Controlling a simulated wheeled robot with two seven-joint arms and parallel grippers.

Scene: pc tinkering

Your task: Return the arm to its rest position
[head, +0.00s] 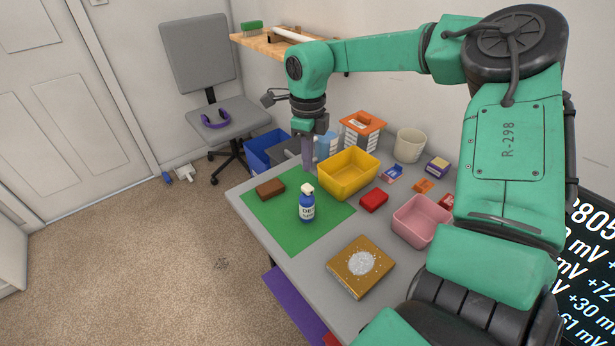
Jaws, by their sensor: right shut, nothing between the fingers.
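My green right arm comes in from the right and reaches across above the table. Its right gripper (308,165) points down, shut and empty, over the back of the green mat (327,228), just left of the yellow bin (347,186). I cannot tell how high its tips are above the mat. A brown block (270,189) lies on the mat to the left. My left gripper is not in view.
On the grey table (295,262) are a pink bin (421,220), a red box (374,200), a brown board with pale grains (360,265) and a white cup (409,144). A chair (215,120) and a wooden shelf (262,43) are behind. Open carpet lies left.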

